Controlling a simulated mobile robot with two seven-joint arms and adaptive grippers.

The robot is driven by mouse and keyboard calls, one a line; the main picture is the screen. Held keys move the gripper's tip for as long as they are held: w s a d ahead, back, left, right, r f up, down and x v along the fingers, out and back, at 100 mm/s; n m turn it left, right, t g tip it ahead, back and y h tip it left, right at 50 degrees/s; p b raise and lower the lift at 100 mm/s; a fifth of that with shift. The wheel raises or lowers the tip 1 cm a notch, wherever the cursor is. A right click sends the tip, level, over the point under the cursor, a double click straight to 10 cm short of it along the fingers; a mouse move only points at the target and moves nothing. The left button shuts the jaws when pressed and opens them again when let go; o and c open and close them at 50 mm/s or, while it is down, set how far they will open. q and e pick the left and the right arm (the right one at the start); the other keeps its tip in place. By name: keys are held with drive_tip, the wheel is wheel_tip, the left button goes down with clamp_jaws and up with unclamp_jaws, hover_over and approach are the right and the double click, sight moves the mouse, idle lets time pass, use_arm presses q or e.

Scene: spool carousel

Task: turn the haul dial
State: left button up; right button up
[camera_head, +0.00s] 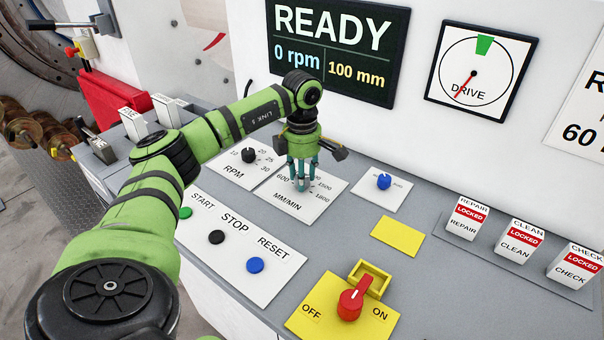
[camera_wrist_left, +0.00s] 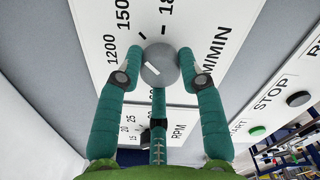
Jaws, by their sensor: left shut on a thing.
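The haul dial is a grey round knob with a white pointer line; it shows in the left wrist view (camera_wrist_left: 161,64) on the white MM/MIN plate (camera_head: 318,206). My left gripper (camera_head: 301,182) comes down over it from above. In the left wrist view its teal fingers (camera_wrist_left: 165,68) stand around the knob and are shut on it. The pointer line is slanted on the knob face. In the head view the fingers mostly hide the knob. My right gripper is not in view.
START, STOP and RESET (camera_head: 255,265) buttons lie in front. A red OFF/ON switch (camera_head: 350,303) is nearer. The display (camera_head: 335,50) reads READY, 0 rpm, 100 mm.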

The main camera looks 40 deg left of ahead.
use_arm(q)
drive_tip(key=shift+n, duration=0.3)
drive_tip(key=n, duration=0.3)
drive_tip(key=shift+n+p, duration=0.3)
drive_tip(key=shift+p, duration=0.1)
drive_tip(key=shift+n+p, duration=0.3)
drive_tip(key=shift+n, duration=1.8)
drive_tip(key=shift+f, duration=0.1)
drive_tip(key=o, duration=1.1)
drive_tip(key=shift+o, duration=0.2)
